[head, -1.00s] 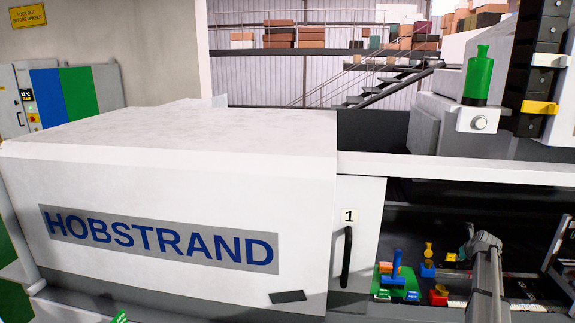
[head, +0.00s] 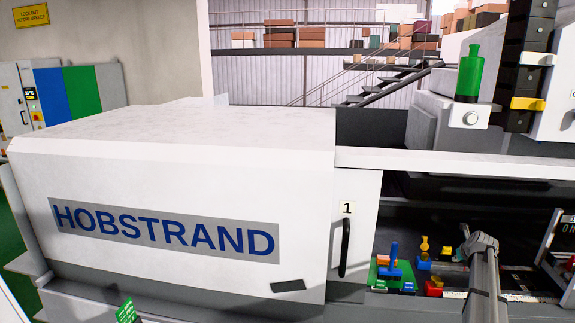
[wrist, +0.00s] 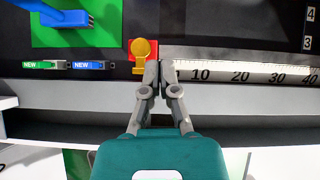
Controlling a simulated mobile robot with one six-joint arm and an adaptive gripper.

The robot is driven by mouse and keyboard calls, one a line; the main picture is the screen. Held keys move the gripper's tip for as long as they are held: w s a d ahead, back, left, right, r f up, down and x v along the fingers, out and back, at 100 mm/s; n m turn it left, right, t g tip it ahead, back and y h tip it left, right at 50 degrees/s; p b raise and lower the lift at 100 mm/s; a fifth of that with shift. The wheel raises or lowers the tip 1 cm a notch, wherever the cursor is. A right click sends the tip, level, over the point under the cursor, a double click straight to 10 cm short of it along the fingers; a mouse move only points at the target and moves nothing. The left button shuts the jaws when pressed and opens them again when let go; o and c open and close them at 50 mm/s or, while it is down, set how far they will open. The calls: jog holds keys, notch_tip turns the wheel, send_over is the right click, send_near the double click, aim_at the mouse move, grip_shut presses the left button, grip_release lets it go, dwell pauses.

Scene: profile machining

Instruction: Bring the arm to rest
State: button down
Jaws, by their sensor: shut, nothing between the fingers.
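My gripper (wrist: 158,68) shows in the wrist view with its grey fingers together and nothing between them. Its tips lie over the front edge of the dark machine bed, just below a red block with a yellow knob (wrist: 143,50). In the head view my grey arm reaches into the open bay at the lower right; the gripper itself is hidden there.
A white ruler strip (wrist: 240,73) runs right of the fingertips. Green and blue "NEW" tags (wrist: 88,65) and a green plate (wrist: 110,28) lie to the left. The white HOBSTRAND cover (head: 170,232) and door 1 (head: 352,190) stand left of the bay.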

jog(key=s+a+f+n+g+y+b, duration=0.1)
jog(key=s+a+f+n, duration=0.1)
jog(key=s+a+n, duration=0.5)
jog(key=a+f+n+g+b, duration=0.15)
jog(key=a+n, duration=0.35)
jog(key=a, duration=0.6)
jog(key=s+a+f+n+g+y, duration=0.1)
jog(key=s+a+f+n, duration=0.1)
jog(key=s+a+n, duration=0.5)
jog(key=s+a+f+n+g+h+b, duration=0.1)
jog(key=s+a+f+n+g+b, duration=0.2)
jog(key=s+a+n, duration=1.3)
jog(key=a+f+n+g, duration=0.1)
jog(key=a, duration=0.2)
jog(key=shift+s+a+n, duration=0.2)
jog(key=shift+a+n, duration=0.1)
jog(key=shift+n, duration=0.1)
